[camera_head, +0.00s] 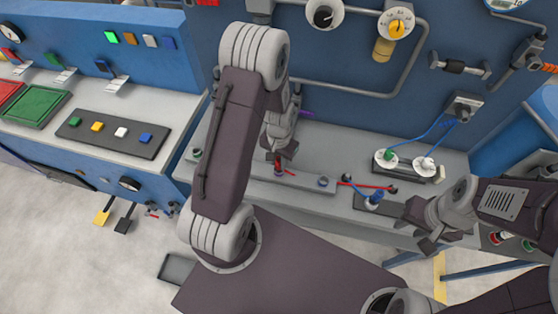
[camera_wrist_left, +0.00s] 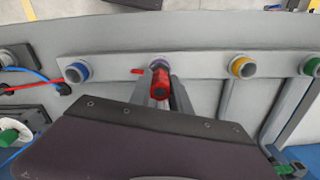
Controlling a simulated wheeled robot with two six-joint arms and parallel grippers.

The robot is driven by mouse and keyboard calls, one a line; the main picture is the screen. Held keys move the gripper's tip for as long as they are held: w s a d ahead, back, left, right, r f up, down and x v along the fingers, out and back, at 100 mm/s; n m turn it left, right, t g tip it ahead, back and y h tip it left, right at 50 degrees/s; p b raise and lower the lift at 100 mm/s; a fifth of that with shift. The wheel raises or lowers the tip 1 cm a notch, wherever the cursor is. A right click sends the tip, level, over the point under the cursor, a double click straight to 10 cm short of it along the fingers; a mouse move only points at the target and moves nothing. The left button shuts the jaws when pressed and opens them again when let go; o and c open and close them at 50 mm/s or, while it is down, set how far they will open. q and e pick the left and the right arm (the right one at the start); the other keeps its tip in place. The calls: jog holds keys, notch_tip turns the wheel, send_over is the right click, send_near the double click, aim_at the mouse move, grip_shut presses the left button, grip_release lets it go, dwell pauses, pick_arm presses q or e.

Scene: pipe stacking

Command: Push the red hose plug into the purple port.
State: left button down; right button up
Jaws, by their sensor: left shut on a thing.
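The red hose plug (camera_wrist_left: 160,84) is between the fingers of my left gripper (camera_wrist_left: 160,97) in the left wrist view. The purple port (camera_wrist_left: 159,61) is on the grey rail straight beyond the plug. The plug's far end overlaps the port's near edge in this view; I cannot tell whether it is inside. In the head view my left gripper (camera_head: 280,157) is over the rail at the purple port (camera_head: 279,172), with a bit of red showing there. My right gripper (camera_head: 422,228) is empty at the right, with its fingers apart.
The rail also carries a blue port (camera_wrist_left: 77,71), a yellow port (camera_wrist_left: 242,67) and a green port (camera_wrist_left: 312,67). Red and blue hoses lie near the blue plug (camera_head: 374,197). A gauge unit with blue cables (camera_head: 408,165) stands on the bench to the right.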

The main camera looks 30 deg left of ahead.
pick_arm(q)
jog(key=c, duration=1.1)
grip_release()
jog(key=shift+r, duration=0.1)
notch_tip(320, 180, up, 9)
